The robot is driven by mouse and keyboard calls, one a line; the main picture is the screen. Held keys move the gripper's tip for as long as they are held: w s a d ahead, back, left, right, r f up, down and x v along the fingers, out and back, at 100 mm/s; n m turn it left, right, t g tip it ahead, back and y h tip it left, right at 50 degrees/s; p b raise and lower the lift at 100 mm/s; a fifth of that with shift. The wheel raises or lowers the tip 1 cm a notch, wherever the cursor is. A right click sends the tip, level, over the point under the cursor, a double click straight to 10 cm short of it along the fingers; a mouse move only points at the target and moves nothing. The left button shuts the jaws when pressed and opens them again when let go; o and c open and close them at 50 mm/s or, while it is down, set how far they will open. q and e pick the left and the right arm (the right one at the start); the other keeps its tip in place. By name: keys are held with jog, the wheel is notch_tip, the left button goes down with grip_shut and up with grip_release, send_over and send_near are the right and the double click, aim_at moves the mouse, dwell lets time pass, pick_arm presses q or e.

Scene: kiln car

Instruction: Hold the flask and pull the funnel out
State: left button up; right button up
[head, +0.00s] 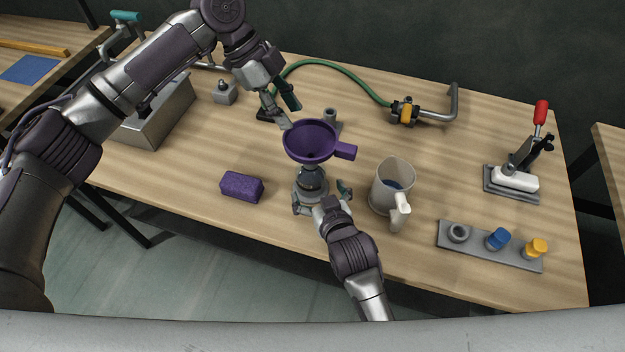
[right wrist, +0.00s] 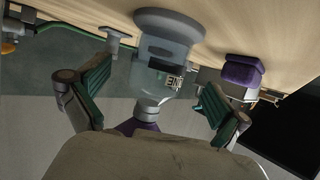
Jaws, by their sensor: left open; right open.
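A purple funnel (head: 312,142) sits upright in the mouth of a flask (head: 311,182) on the table; its tab handle points right. In the right wrist view the clear flask (right wrist: 162,72) appears upside down, with a grey base, a dark label and the purple funnel (right wrist: 138,125) at its neck. My right gripper (head: 323,191) is open, one finger on each side of the flask; gaps show between the pads and the glass. My left gripper (head: 284,108) is open and empty, above and behind the funnel's left rim. It looks close to the rim; contact cannot be told.
A purple sponge-like block (head: 242,186) lies left of the flask. A white mug (head: 393,186) stands close on the right. A grey rack (head: 490,246) with coloured plugs, a red-handled clamp (head: 525,160) and a green hose (head: 335,66) are farther off.

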aim_at(315, 187)
jog(key=x, duration=0.5)
jog(key=c, duration=1.6)
